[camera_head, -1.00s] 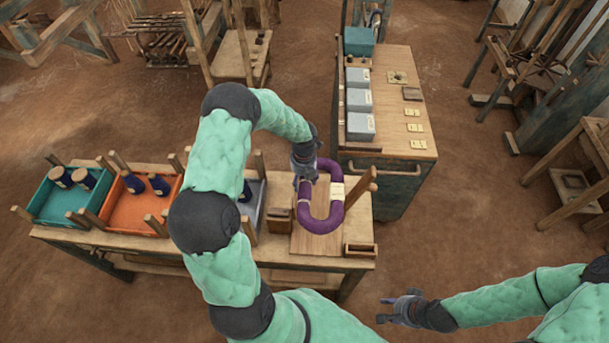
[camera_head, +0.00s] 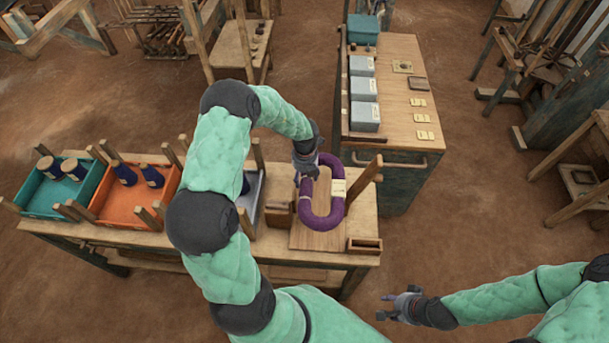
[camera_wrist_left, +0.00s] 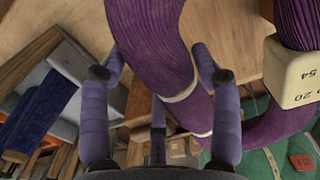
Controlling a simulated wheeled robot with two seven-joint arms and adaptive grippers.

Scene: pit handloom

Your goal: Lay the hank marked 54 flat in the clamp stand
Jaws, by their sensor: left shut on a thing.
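The purple hank (camera_head: 336,208) is a long loop above or against a wooden board (camera_head: 312,239) on the bench; whether it touches cannot be told. Its pale tag (camera_head: 338,189) is on the right strand; in the left wrist view the tag (camera_wrist_left: 291,74) reads 20 and 54. My left gripper (camera_head: 304,174) is shut on the hank's upper left strand; in the wrist view its fingers (camera_wrist_left: 158,65) lie either side of the strand (camera_wrist_left: 150,40). A slanted wooden post (camera_head: 366,178) stands at the board's right, seemingly the clamp stand's. My right gripper (camera_head: 388,306) is empty and looks open, low in front.
Teal (camera_head: 57,192), orange (camera_head: 133,200) and grey (camera_head: 251,200) trays sit along the bench's left, among upright pegs. A small wooden box (camera_head: 364,246) is at the bench's right end. A cabinet (camera_head: 392,137) with grey boxes stands behind.

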